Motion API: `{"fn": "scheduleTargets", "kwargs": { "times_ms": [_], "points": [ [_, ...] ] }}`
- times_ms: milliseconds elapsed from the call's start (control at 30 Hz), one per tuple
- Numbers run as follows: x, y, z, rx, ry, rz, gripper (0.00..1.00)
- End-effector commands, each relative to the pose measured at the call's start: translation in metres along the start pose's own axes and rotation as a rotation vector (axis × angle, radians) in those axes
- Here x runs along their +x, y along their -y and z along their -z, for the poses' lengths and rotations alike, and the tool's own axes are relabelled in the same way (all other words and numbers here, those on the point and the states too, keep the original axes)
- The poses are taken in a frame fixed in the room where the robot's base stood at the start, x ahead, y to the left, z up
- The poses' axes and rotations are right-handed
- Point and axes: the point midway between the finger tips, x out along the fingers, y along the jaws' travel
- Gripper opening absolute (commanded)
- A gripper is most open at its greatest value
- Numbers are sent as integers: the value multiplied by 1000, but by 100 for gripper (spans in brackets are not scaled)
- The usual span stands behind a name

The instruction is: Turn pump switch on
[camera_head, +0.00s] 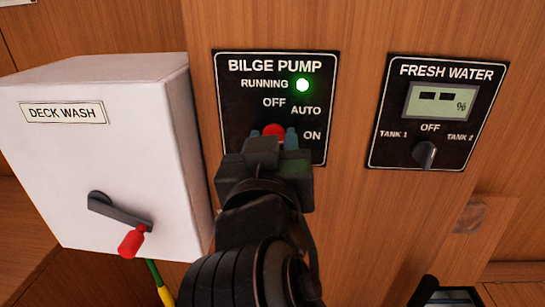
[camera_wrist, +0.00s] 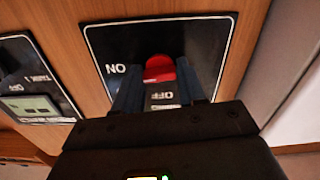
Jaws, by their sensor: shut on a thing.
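The bilge pump panel (camera_head: 232,90) is a black plate on the wood wall, marked OFF, AUTO and ON. Its green RUNNING light (camera_head: 302,85) is lit. The red pump switch knob (camera_head: 274,130) shows just above my gripper (camera_head: 275,138), which covers most of it. In the wrist view the red knob (camera_wrist: 159,68) sits between the two fingers of my gripper (camera_wrist: 158,85), which are shut on it. The ON label shows beside the knob there. The exact direction the knob points is hard to tell.
A white deck wash box (camera_head: 110,150) with a red-tipped lever (camera_head: 132,238) juts out at the left. The fresh water panel (camera_head: 385,140) with a small black knob (camera_head: 425,155) is at the right. Bare wood lies between the two panels.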

Motion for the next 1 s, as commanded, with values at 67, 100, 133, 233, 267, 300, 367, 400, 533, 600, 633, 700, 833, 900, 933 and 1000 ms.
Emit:
{"fn": "scheduleTargets", "kwargs": {
  "times_ms": [67,100,133,233,267,300,367,400,533,600,633,700,833,900,933,1000],
  "points": [
    [0,1,-4,38,3,0,10],
    [0,1,-4,57,3,0,10],
    [0,1,-3,68,3,0,10],
    [0,1,-3,101,3,1,10],
    [0,1,-3,108,4,1,10],
    [0,1,-3,116,4,1,10],
    [0,1,-2,127,4,1,10],
    [0,1,-2,132,5,1,10],
    [0,1,-2,139,5,0,10],
    [0,0,-2,140,5,0,10],
    [0,0,-2,140,5,0,10],
    [0,0,-2,140,5,0,10],
    [0,0,-2,140,5,0,10],
    [0,0,-2,140,5,0,45],
    [0,0,-2,140,5,0,48],
    [0,0,-1,139,4,0,55]
  ]
}}
